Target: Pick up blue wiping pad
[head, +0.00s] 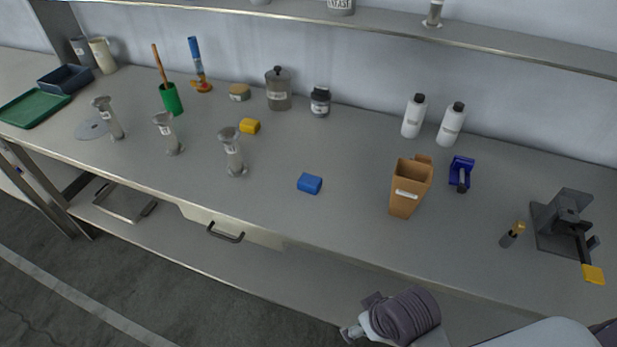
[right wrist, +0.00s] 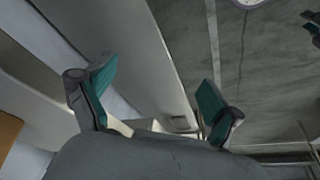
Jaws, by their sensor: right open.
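The blue wiping pad (head: 310,183) lies flat on the grey bench in the head view, near the middle and towards the front edge. Nothing touches it. My right gripper (right wrist: 155,92) is open and empty in the right wrist view, its two teal-padded fingers spread apart. The pad is not seen in that view. In the head view my right arm comes in at the bottom right, below the bench's front edge, well apart from the pad. What looks like a bit of my left gripper (right wrist: 314,27) shows at the right wrist view's right edge, too cut off to read.
A brown container (head: 405,190) stands right of the pad, and a grey cylinder (head: 234,155) stands to its left. White bottles (head: 413,116) stand at the back. The bench (head: 350,225) is clear around the blue pad.

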